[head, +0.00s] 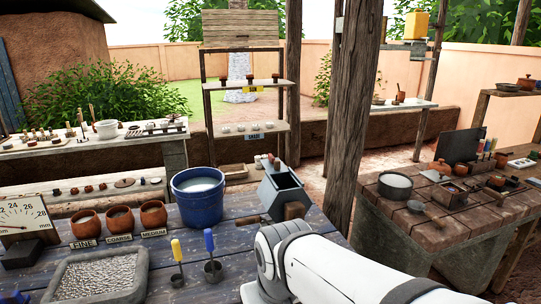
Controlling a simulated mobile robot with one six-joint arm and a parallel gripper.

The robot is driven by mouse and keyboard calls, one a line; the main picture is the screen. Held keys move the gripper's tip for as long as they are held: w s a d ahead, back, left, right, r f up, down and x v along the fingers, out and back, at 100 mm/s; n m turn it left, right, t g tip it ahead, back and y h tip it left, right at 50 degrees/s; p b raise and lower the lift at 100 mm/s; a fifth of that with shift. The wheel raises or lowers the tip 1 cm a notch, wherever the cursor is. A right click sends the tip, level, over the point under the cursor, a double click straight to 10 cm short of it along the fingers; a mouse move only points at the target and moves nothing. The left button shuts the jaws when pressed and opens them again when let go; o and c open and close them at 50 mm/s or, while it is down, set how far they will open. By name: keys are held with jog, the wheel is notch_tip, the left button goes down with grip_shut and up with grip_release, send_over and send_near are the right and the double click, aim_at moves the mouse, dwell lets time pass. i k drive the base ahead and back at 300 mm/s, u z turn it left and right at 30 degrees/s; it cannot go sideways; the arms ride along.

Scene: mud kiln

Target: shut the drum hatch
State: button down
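A grey, box-like drum (284,195) stands at the back right of the blue plank table, with a dark opening facing up. A grey flap with a small reddish knob (272,160) stands up at its back edge and looks like the hatch, open. A brown wooden piece, perhaps a handle or support, shows at the drum's front right. My white arm crosses the lower right, in front of the drum and apart from it in the picture. My gripper is out of view, so its state and what it holds do not show.
A blue bucket (198,197) stands just left of the drum. Several clay pots (120,218) with labels, a gravel tray (98,275) and two scoops with yellow and blue handles (209,255) share the table. A wooden post (352,110) rises behind the drum's right side.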

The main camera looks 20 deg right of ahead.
aim_at(278, 167)
jog(key=z, duration=0.15)
jog(key=i, duration=1)
